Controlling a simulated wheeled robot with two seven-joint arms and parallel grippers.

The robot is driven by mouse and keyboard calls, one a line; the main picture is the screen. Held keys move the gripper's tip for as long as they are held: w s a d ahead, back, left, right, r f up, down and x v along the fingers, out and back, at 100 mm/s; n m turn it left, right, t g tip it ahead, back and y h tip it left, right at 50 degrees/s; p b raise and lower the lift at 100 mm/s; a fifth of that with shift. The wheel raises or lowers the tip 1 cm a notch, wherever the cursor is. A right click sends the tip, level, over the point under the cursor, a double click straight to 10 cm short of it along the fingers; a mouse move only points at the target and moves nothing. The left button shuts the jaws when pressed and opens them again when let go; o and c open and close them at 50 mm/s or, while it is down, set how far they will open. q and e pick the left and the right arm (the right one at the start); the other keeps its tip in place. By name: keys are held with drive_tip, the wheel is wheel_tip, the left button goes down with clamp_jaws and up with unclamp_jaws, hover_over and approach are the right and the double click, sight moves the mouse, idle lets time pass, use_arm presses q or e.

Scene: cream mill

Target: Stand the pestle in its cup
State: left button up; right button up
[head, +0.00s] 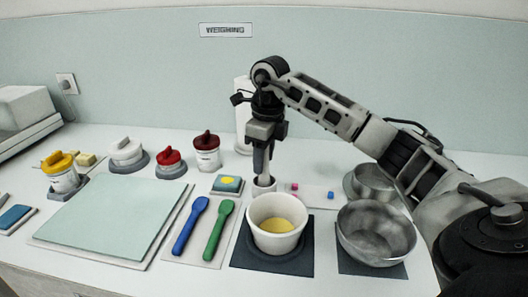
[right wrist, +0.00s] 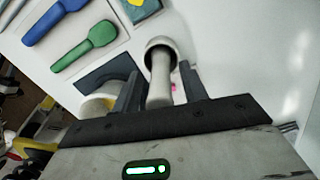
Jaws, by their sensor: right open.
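The pestle (right wrist: 160,88) is a pale rod, standing with its lower end in a small white cup (right wrist: 159,42) in the right wrist view. The cup also shows in the head view (head: 264,187), behind the mortar, with the pestle mostly hidden by my gripper. My right gripper (right wrist: 161,72) is open, with one finger on each side of the pestle's shaft and gaps visible. In the head view my right gripper (head: 261,170) points down right above the cup. The white mortar (head: 272,240) holds yellow powder. My left gripper is not in view.
A dark mat (head: 240,262) lies under the mortar. A blue spoon (head: 185,235) and a green spoon (head: 214,240) lie left of it. Metal bowls (head: 376,240) stand to the right. Lidded jars (head: 207,155) stand at the back left.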

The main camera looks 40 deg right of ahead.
drive_tip(key=r, duration=0.4)
drive_tip(key=r+p, duration=0.1)
drive_tip(key=r, duration=0.3)
drive_tip(key=r+p, duration=0.1)
drive_tip(key=r, duration=0.3)
drive_tip(key=shift+s+d+r, duration=0.2)
drive_tip(key=shift+s, duration=0.2)
